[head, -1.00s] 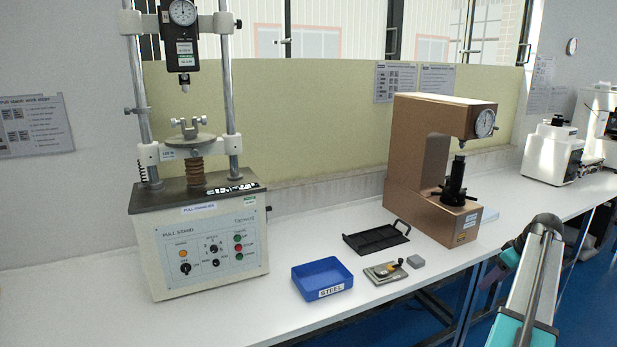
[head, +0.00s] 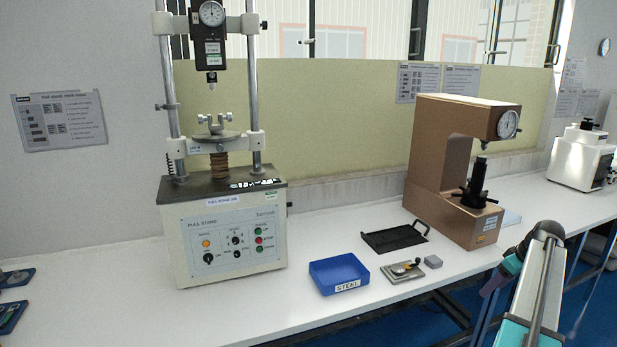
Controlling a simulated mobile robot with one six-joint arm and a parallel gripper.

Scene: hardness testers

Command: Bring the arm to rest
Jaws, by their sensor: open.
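My arm (head: 532,290) shows at the lower right of the head view, in front of the table's right part. It rises from the bottom edge to a joint with teal trim, and a dark section bends down to the left from there. I cannot make out my gripper's fingers in this view. No object is seen held by the arm.
A white table (head: 130,285) bears a pull stand (head: 235,235), a blue bin (head: 338,272) marked STEEL, a black tray (head: 395,238), a small plate fixture (head: 402,271), a grey block (head: 433,262) and a brown hardness tester (head: 440,175). The table's front left is largely clear.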

